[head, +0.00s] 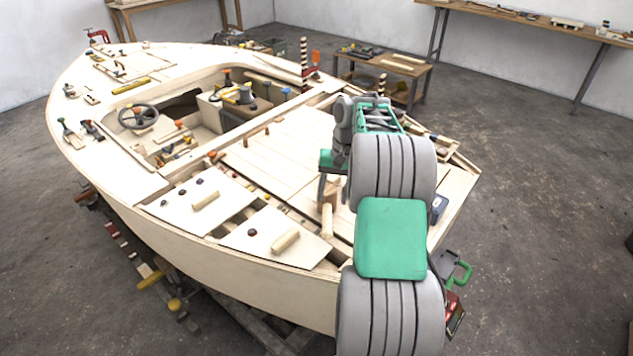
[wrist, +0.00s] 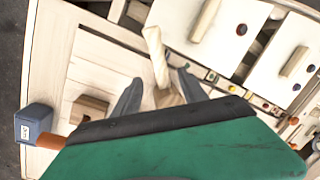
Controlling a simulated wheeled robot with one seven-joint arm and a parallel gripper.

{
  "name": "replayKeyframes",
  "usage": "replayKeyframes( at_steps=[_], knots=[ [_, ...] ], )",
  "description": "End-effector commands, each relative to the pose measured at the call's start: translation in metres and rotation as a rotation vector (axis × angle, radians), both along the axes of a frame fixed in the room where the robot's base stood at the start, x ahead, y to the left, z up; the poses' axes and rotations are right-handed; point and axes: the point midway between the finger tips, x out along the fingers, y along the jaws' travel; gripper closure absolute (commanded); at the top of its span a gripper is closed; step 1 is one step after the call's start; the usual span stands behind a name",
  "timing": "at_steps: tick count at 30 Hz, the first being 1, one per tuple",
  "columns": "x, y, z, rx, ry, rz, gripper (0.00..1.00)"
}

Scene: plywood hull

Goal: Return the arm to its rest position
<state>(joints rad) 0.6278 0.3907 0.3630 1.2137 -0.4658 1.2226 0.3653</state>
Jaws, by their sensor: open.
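My gray and green arm reaches over the right part of the plywood hull (head: 300,290). My gripper (head: 333,192) points down over the deck near the hull's middle. In the wrist view its two dark fingers (wrist: 160,88) are spread apart. A pale wooden mallet-like piece (head: 327,222) lies below the gripper. In the wrist view its handle (wrist: 157,57) extends away from the fingers, and its block end shows between them. The fingers do not appear closed on it; whether they touch it cannot be told. My green gripper body hides the deck nearest the wrist camera.
Panels with wooden handles (head: 285,240) lie left of the gripper. A blue box (wrist: 35,123) and a small wooden block (wrist: 88,108) are on the deck. A steering wheel (head: 138,117) and loose tools occupy the left side. Workbenches (head: 540,22) stand behind; the floor at right is open.

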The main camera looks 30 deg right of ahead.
Motion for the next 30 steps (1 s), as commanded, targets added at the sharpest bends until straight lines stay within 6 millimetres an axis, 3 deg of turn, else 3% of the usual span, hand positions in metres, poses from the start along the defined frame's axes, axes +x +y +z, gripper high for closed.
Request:
replayKeyframes(
  at_steps=[3,5,8,10,15,18,21,24,30],
  knots=[
    [0.0,0.0,0.0,0.0,0.0,0.0,0.5],
    [0.001,0.013,0.01,-0.009,-0.012,0.02,0.5],
    [-0.003,0.058,0.037,-0.039,-0.049,0.086,0.5],
    [-0.016,0.1,0.058,-0.069,-0.087,0.154,0.5],
    [-0.082,0.197,0.086,-0.157,-0.197,0.34,0.5],
    [-0.127,0.23,0.082,-0.205,-0.256,0.439,0.5],
    [-0.16,0.245,0.072,-0.239,-0.299,0.509,0.5],
    [-0.175,0.251,0.064,-0.257,-0.316,0.542,0.5],
    [-0.178,0.251,0.062,-0.26,-0.32,0.548,0.5]
  ],
)
